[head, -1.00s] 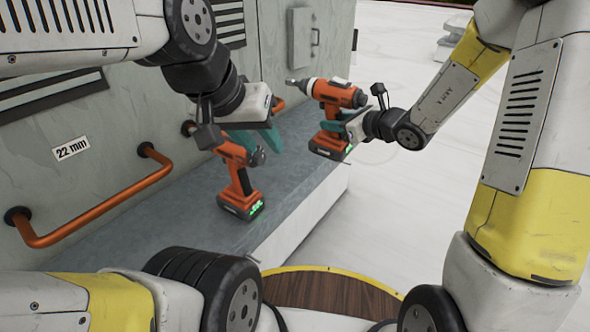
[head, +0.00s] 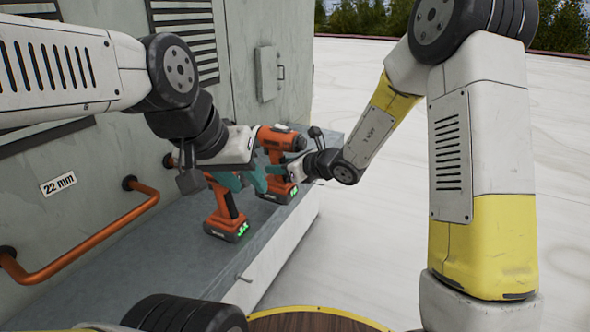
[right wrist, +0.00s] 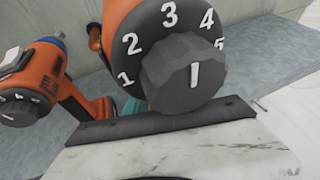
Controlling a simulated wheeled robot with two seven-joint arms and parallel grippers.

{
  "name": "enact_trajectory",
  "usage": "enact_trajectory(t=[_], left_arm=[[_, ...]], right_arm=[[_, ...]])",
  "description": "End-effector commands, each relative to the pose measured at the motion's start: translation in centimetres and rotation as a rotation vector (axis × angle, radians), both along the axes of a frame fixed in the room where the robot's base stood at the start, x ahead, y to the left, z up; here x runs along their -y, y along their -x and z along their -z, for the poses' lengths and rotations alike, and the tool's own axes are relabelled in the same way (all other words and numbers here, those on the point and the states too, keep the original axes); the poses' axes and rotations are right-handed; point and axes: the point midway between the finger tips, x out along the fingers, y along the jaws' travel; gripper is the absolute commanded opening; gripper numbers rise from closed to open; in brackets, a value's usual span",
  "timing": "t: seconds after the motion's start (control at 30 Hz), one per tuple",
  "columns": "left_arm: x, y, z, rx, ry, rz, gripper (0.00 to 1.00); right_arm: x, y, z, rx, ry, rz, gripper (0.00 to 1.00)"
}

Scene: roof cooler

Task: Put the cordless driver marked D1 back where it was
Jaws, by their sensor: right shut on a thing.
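One orange and black cordless driver (head: 279,139) is in my right gripper (head: 280,170), which is shut on its handle, at the far part of the grey ledge. Whether its battery touches the ledge I cannot tell. In the right wrist view its numbered dial (right wrist: 195,68) fills the middle. A second, similar driver (head: 227,212) stands upright on the ledge, nearer, its top partly hidden by my left arm. It also shows in the right wrist view (right wrist: 40,82). My left gripper (head: 243,180), with teal fingers apart, is open beside and above it. No D1 mark is readable.
A small grey box (head: 266,73) is on the wall. The pale roof to the right is open.

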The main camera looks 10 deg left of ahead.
Motion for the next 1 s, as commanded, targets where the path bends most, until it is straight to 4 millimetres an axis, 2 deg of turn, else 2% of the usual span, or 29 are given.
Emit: enact_trajectory(t=[0.1,0.3,0.6,0.83,1.0], left_arm=[[0.0,0.0,0.0,0.000,0.000,0.000,0.36],[0.0,0.0,0.0,0.000,0.000,0.000,0.36],[0.0,0.0,0.0,0.000,0.000,0.000,0.36],[0.0,0.0,0.0,0.000,0.000,0.000,0.36],[0.0,0.0,0.0,0.000,0.000,0.000,0.36]], right_arm=[[-2.1,-1.9,0.0,0.007,-0.006,-0.004,0.00],[-4.2,-4.0,0.2,0.006,-0.005,-0.002,0.00],[-5.4,-5.3,0.3,0.007,-0.006,-0.002,0.00],[-5.4,-5.2,3.5,0.003,-0.004,-0.002,0.00],[-5.3,-5.3,3.8,0.008,-0.006,-0.001,0.00]])
